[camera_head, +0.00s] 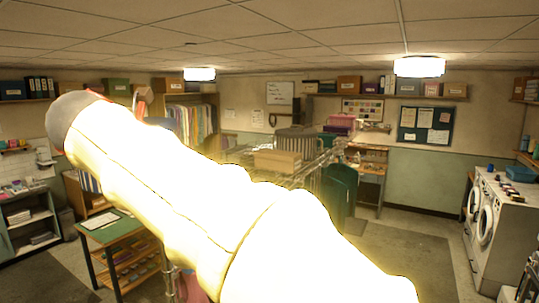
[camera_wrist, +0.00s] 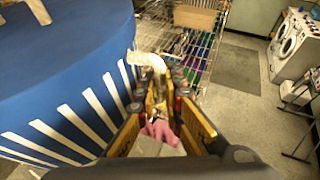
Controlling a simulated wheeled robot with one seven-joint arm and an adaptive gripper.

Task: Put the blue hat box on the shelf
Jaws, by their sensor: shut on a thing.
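The blue hat box (camera_wrist: 70,55) is large and round with white stripes down its side, and fills the left of the wrist view. My gripper (camera_wrist: 158,92) is shut at its right side, on a cream curved piece (camera_wrist: 150,62) that looks like a strap or handle of the box. The exact join is partly hidden by the fingers. The head view does not show the box or the gripper clearly; my bright arm covers the middle. Wall shelves with boxes show at the back right (camera_head: 385,96) and left (camera_head: 30,99); I cannot tell which is the task's shelf.
A wire rack (camera_wrist: 200,45) with a cardboard box (camera_wrist: 195,17) stands beyond the gripper. White washing machines (camera_head: 497,225) line the right wall. A green-topped table (camera_head: 115,232) stands at the left. Floor with a dark mat (camera_head: 405,262) is open at the right.

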